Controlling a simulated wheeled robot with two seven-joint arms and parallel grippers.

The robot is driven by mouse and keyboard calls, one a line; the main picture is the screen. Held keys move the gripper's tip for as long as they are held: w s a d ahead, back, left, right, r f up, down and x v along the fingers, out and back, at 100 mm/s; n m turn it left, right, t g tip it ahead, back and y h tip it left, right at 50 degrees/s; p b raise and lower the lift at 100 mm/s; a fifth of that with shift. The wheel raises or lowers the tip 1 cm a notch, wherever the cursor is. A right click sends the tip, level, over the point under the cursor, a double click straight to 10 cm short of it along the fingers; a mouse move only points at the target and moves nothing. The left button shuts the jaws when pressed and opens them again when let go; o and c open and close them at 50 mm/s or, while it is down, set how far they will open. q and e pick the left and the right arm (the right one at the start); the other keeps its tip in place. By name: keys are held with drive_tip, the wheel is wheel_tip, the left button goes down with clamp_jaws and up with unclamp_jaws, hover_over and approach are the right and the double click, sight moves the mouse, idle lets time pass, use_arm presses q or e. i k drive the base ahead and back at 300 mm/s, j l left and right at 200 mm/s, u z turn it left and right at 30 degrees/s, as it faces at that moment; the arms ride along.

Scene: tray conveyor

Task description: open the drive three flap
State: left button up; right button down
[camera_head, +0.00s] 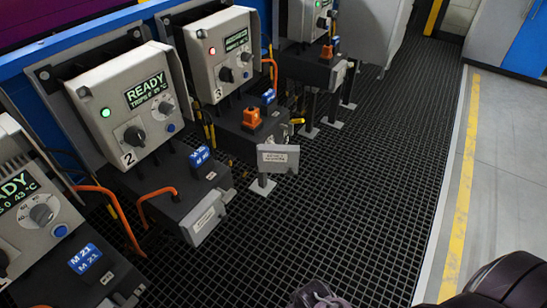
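Drive three is the grey control box (220,55) marked 3, with a red lamp and a small green-lettered display. Below it is a dark motor housing (235,132) with an orange plug (251,118) and a blue label on top. A light grey flap (278,157) with small lettering stands upright at the housing's outer end, facing the walkway. I cannot tell whether it is shut or ajar. No gripper fingers show. Dark parts of mine show at the bottom edge, well apart from the flap.
Drive two (125,105) stands at left with a green lamp, READY display and its own grey flap (204,220). Orange cables (112,208) loop between units. The black grating floor (370,190) is clear to the yellow line (461,190). A small yellow part (297,121) projects behind drive three's flap.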

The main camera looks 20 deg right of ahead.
sight(272, 158)
drive_tip(key=i+l+u, duration=0.1)
drive_tip(key=l+u, duration=0.75)
